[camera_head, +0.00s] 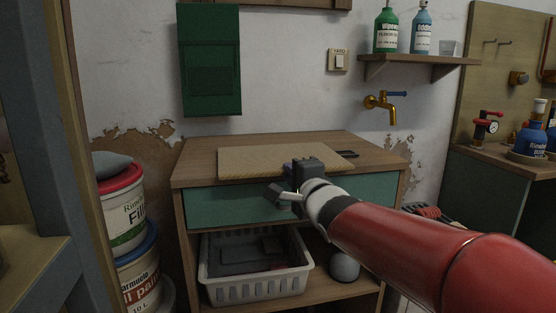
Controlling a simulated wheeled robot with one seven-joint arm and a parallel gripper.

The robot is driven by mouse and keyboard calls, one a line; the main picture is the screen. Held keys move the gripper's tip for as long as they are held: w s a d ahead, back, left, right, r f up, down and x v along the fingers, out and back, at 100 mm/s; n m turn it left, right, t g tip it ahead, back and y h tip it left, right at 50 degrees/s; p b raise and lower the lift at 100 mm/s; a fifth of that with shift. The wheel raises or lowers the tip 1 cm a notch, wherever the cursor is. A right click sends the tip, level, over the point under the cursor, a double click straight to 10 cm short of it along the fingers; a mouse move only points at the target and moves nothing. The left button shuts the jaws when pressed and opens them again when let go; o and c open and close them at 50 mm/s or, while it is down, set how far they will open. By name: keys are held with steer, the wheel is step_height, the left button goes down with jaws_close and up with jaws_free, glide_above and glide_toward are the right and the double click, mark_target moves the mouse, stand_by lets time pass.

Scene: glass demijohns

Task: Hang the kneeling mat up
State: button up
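I cannot tell for certain which thing is the kneeling mat. A flat tan, finely textured slab (262,161) lies on top of the wooden cabinet (188,173) and may be it. A dark green panel (211,62) with a raised rectangle is on the wall above, upright. My gripper (290,191) is at the cabinet's front edge in the picture, in front of the slab's near right part and the teal drawer front (232,206). Its fingers are small and dark, so I cannot tell whether they are open or hold anything.
A white basket (256,290) with dark grey contents stands on the lower shelf beside a grey ball (344,267). Stacked buckets (125,218) stand left. A brass tap (381,104) and bottle shelf (420,60) are on the wall. A board with hooks (490,42) is right.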

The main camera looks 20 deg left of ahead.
steer(key=shift+r, duration=0.15)
jaws_close()
step_height(320, 180, up, 5)
steer(key=p, duration=0.5)
steer(key=shift+p, duration=0.3)
steer(key=shift+s+d, duration=0.1)
stand_by(0.8)
